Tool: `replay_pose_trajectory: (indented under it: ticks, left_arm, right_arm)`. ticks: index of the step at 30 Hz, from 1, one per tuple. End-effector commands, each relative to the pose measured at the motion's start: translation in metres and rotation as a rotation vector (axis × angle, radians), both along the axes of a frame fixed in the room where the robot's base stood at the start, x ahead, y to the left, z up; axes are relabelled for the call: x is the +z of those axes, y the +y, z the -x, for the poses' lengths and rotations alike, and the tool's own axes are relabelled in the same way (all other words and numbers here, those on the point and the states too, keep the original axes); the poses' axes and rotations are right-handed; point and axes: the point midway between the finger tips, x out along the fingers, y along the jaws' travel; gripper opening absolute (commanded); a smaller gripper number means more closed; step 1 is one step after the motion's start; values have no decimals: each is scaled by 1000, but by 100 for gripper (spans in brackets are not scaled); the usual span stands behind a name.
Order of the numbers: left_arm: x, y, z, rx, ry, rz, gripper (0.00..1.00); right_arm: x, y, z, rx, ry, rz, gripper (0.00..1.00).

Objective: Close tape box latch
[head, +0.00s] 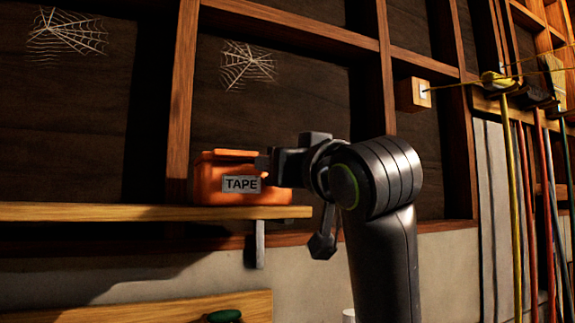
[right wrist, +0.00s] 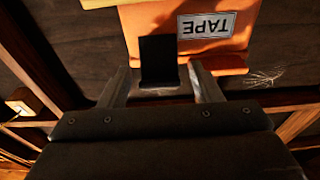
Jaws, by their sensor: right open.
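The orange tape box (head: 215,182) sits on a wooden shelf, with a grey "TAPE" label on its front. Its lid (head: 236,154) shows along the top. In the right wrist view the box (right wrist: 150,22) appears upside down at the top, its label (right wrist: 206,25) right of centre. A flat black piece, seemingly the latch (right wrist: 158,58), stands out in front of the box. My right gripper (right wrist: 158,80) is open, with one finger on each side of the black piece. In the head view my right gripper (head: 268,163) is at the box's right side. My left gripper is not seen.
The wooden shelf (head: 110,212) runs left from under the box, with a metal bracket (head: 260,245) below. A small wooden block (head: 412,94) is on the wall at right. Cords and poles (head: 530,200) hang at far right. The shelf left of the box is clear.

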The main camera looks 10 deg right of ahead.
Motion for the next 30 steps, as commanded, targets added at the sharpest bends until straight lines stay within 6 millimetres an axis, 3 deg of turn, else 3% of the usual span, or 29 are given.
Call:
replay_pose_trajectory:
  ticks: [8, 22, 30]
  left_arm:
    - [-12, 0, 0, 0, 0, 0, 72]
    - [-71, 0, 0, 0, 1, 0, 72]
    - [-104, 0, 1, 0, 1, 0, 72]
  right_arm:
    - [-5, -5, 14, -1, -4, 0, 58]
    - [-26, -38, 115, -3, -7, 0, 58]
    - [-30, -44, 136, -2, -2, 0, 58]
